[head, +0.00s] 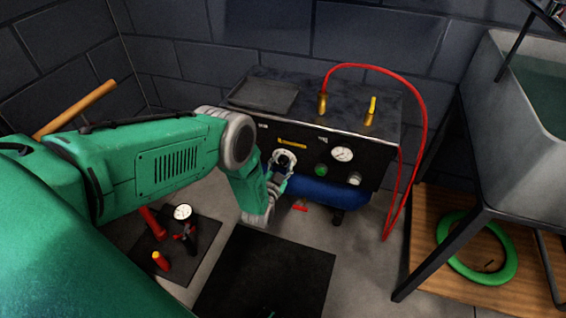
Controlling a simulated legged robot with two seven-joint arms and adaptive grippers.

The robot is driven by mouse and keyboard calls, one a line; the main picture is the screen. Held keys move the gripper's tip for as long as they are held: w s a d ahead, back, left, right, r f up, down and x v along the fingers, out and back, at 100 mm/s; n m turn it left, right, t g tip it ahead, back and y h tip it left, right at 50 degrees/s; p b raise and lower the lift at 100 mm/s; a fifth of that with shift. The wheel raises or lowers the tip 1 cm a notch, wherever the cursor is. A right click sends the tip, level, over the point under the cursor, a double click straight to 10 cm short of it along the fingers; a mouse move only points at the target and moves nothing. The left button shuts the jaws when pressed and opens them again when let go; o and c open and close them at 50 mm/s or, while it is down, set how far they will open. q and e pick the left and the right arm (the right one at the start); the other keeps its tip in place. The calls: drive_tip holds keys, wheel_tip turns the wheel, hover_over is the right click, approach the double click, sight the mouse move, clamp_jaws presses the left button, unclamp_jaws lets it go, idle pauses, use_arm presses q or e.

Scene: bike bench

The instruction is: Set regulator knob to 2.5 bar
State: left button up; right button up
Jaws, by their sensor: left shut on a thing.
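The compressor (310,149) is a black-fronted box above a blue tank, against the back wall. On its front panel, the regulator knob (285,158) is dark, in front of a pale round dial and below a yellow label. My left gripper (281,171) reaches the panel from the left and is shut on the regulator knob, partly covering it. The round white gauge (343,154) sits to the right on the panel; its reading is too small to tell. My right gripper is not in view.
A green button (321,171) and a small pale round fitting (354,178) are beside the knob. A red hose (424,112) loops over the right side. A pump with a gauge (183,212) stands on the left mat. A sink (535,100) and green ring (447,255) are right.

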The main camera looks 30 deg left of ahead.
use_arm(q)
drive_tip(key=shift+w+r+m, duration=0.3)
drive_tip(key=shift+r, duration=0.05)
drive_tip(key=o, duration=1.1)
drive_tip(key=shift+o, duration=0.2)
drive_tip(key=shift+s+f, duration=0.1)
drive_tip(key=shift+f, duration=0.05)
drive_tip(key=shift+s+d, duration=0.1)
drive_tip(key=shift+s, duration=0.15)
drive_tip(key=v, duration=1.1)
drive_tip(key=shift+s, duration=0.3)
